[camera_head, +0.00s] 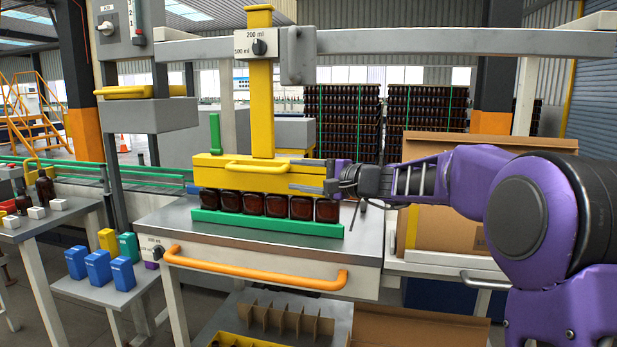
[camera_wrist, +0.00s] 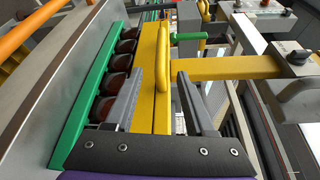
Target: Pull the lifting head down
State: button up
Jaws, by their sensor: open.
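The lifting head is a yellow block (camera_head: 240,175) with a yellow handle (camera_head: 258,167) on its front, hanging on a yellow column (camera_head: 261,105). It sits low, right over a row of amber bottles (camera_head: 277,204) in a green rack (camera_head: 268,225); I cannot tell whether it touches their tops. My gripper (camera_head: 312,176) is at the right end of the block, pointing left. In the wrist view, my gripper (camera_wrist: 159,84) is open and empty, with the handle (camera_wrist: 162,62) lined up between its fingertips, near end closest. The fingers do not visibly touch it.
An orange bar handle (camera_head: 255,268) runs along the steel table's (camera_head: 168,222) front edge. An open cardboard box (camera_head: 455,236) stands right, beneath my arm. A grey overhead beam (camera_head: 430,42) spans above. Blue blocks (camera_head: 98,266) sit on a low shelf at left.

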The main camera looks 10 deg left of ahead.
jog(key=shift+v, duration=1.15)
